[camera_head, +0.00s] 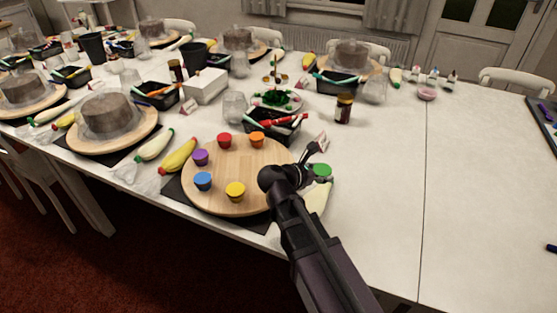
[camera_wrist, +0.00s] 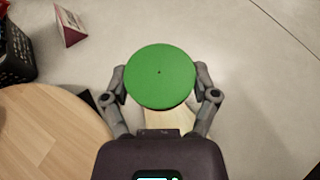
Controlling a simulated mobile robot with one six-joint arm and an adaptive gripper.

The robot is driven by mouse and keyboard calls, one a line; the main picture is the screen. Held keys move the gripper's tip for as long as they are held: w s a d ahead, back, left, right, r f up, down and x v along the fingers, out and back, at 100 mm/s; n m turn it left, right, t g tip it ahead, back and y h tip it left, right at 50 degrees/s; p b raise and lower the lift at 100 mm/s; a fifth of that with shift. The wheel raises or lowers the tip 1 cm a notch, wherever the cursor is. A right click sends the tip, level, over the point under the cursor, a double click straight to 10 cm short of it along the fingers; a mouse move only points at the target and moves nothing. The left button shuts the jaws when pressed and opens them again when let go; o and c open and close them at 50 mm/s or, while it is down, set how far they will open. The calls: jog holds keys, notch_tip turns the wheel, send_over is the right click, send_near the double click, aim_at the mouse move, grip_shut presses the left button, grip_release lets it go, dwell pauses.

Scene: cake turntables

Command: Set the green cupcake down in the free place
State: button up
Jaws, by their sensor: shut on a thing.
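The green cupcake (camera_head: 322,170) is held in my gripper (camera_head: 312,160), to the right of the round wooden turntable (camera_head: 232,200). In the wrist view the round green top of the cupcake (camera_wrist: 160,77) sits between the two fingers of my gripper (camera_wrist: 161,92), which are shut on it. On the turntable stand a red cupcake (camera_head: 224,140), an orange one (camera_head: 257,140), a purple one (camera_head: 200,157), a blue one (camera_head: 203,181) and a yellow one (camera_head: 235,191). They form a ring with a gap on its right side, partly hidden by my arm.
A black basket (camera_head: 273,128) with red-handled things and a small folded card (camera_head: 318,142) stand behind the turntable. A dark jar (camera_head: 343,108) stands farther back. Piping bags (camera_head: 178,157) lie at the left. The white table (camera_head: 400,190) is clear to the right.

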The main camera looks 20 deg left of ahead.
jog(key=shift+a, duration=0.1)
jog(key=s+a+n+t+y, duration=0.2)
jog(key=s+a+n+y, duration=0.1)
jog(key=a, duration=0.3)
jog(key=shift+s+a+r+n+y, duration=0.15)
jog(key=shift+s+a+n+y, duration=0.25)
jog(key=shift+n+y, duration=0.2)
jog(key=b, duration=0.1)
send_over(277, 161)
jog(key=shift+f, duration=0.75)
jog(key=shift+f+b, duration=1.8)
jog(key=shift+b, duration=0.05)
jog(key=shift+f, duration=0.15)
